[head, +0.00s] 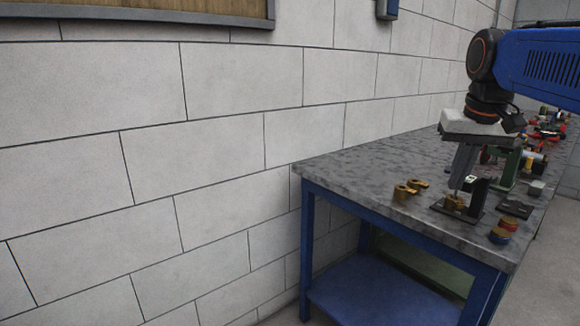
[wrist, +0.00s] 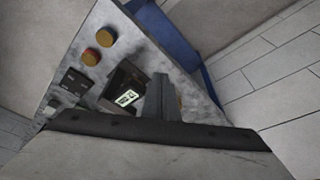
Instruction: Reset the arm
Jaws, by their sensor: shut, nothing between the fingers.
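My blue arm reaches in from the right in the head view, and my gripper (head: 457,188) points down over the workbench (head: 345,168). Its fingers are shut with nothing between them. The fingertips are close above or beside a small brass part (head: 454,202) on a black stand (head: 474,196); I cannot tell whether they touch. In the wrist view my gripper (wrist: 160,80) shows as a grey shape at the middle, next to a dark device with a lit display (wrist: 127,97). The gripper hides part of what lies behind it.
Two brass fittings (head: 403,192) lie left of the gripper. Several parts crowd the bench's far end. A block wall (head: 220,150) stands behind; the bench's left part is clear.

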